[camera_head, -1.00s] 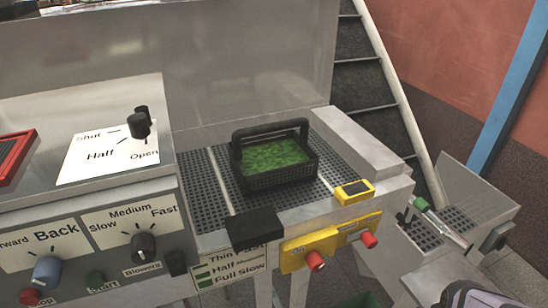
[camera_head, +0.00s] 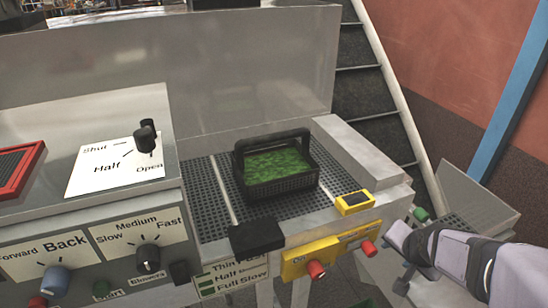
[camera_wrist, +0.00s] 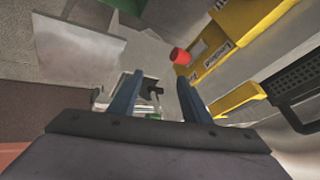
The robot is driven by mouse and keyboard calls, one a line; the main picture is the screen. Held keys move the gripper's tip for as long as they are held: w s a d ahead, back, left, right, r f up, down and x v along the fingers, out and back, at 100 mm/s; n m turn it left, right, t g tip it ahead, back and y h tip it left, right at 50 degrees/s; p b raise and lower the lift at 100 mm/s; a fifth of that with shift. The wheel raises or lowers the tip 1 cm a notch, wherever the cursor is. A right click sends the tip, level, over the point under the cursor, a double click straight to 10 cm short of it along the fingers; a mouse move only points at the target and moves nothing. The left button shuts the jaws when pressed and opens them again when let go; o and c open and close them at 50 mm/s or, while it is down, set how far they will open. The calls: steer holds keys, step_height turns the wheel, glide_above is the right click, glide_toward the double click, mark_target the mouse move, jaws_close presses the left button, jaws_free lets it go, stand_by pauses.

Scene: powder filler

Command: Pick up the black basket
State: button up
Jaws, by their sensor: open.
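The black basket (camera_head: 278,182) stands upright on the dark perforated conveyor in the head view, full of green material, with its handle raised over it. A dark mesh piece with a black bar, apparently the basket (camera_wrist: 300,82), shows at the right edge of the wrist view. My gripper (camera_wrist: 158,82) is open, with nothing between its two blue-grey fingers. In the head view my gripper and purple-grey arm are at the lower right, beyond the conveyor's right end and apart from the basket.
A yellow box (camera_head: 355,203) sits on the conveyor's front rim, right of the basket. A yellow panel (camera_head: 325,255) with red knobs is below it. A black block (camera_head: 257,236) juts out at the front. A metal wall (camera_head: 250,75) stands behind; a raised side (camera_head: 362,150) bounds the right.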

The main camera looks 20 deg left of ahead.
steer(key=w+a+r+m+t+y+p, duration=0.1)
steer(key=w+a+r+m+t+y, duration=0.2)
steer(key=w+a+r, duration=0.7)
steer(key=m+t+y+b, duration=0.2)
steer(key=m+t+y, duration=0.1)
steer(key=t+y, duration=0.25)
glide_toward(274, 138)
steer(key=w+a, duration=0.1)
steer(key=w+a+y, duration=0.1)
steer(key=w, duration=0.1)
steer(key=shift+w+a+f+g, duration=0.1)
steer(key=shift+w+g, duration=0.05)
steer(key=shift+g, duration=0.1)
steer(key=shift+w+a+p, duration=0.3)
steer(key=shift+w+p, duration=0.05)
steer(key=shift+w, duration=0.2)
steer(key=shift+w+a, duration=0.25)
steer(key=shift+w, duration=0.15)
steer(key=shift+w+p, duration=0.1)
steer(key=shift+p, duration=0.25)
